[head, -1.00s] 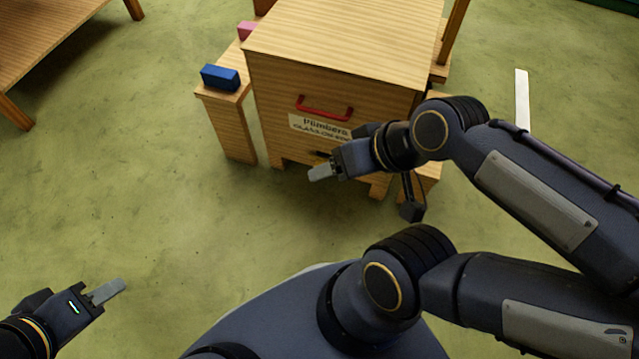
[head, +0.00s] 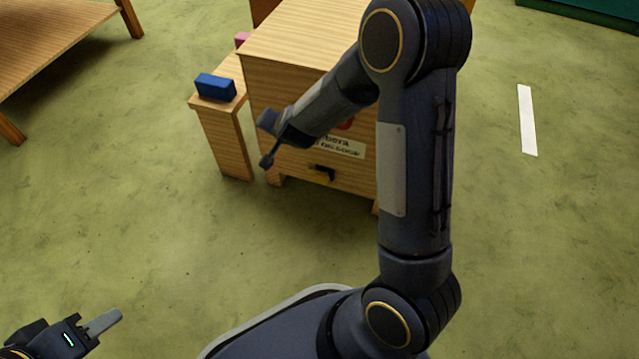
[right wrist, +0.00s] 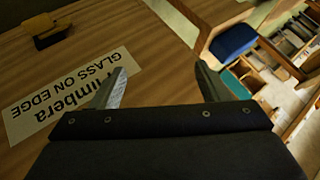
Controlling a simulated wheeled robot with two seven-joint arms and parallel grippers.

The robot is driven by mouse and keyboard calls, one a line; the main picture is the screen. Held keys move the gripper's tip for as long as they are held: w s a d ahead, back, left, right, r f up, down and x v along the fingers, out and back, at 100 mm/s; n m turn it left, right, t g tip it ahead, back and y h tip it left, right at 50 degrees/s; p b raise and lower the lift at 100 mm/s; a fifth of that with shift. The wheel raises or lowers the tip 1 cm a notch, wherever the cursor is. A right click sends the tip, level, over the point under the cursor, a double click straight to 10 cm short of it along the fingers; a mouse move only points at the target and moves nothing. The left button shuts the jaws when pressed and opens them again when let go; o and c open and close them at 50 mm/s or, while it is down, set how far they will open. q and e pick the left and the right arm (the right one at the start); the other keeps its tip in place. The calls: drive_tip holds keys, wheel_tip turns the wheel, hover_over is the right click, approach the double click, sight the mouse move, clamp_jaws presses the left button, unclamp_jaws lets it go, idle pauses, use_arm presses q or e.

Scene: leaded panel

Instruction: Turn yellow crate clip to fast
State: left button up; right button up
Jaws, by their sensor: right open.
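The wooden crate (head: 270,90) stands ahead with a white label on its front. A small dark clip (head: 322,172) sits low on that front, below the label; in the right wrist view it (right wrist: 48,38) is at top left, dark with a dull yellowish part. Its setting is too small to read. My right gripper (right wrist: 158,84) is open and empty in front of the label, to one side of the clip.
A blue block (head: 215,87) lies on a wooden stand (head: 222,135) left of the crate, with a pink block (head: 242,39) behind. A wooden table (head: 50,35) is at upper left. A white strip (head: 527,120) lies on the open green floor at right.

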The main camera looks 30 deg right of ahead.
wheel_tip(320, 180, down, 10)
drive_tip(key=w+d+m+h, duration=0.1)
drive_tip(key=w+d+h, duration=0.1)
drive_tip(key=h, duration=0.2)
drive_tip(key=n+t+h, duration=0.1)
drive_tip(key=t+h, duration=0.1)
drive_tip(key=h, duration=0.7)
approach(320, 183)
drive_tip(key=x, duration=0.2)
drive_tip(key=b+x, duration=0.2)
drive_tip(key=x, duration=0.4)
drive_tip(key=shift+w+d, duration=0.55)
drive_tip(key=shift+d, duration=0.05)
drive_tip(key=c, duration=1)
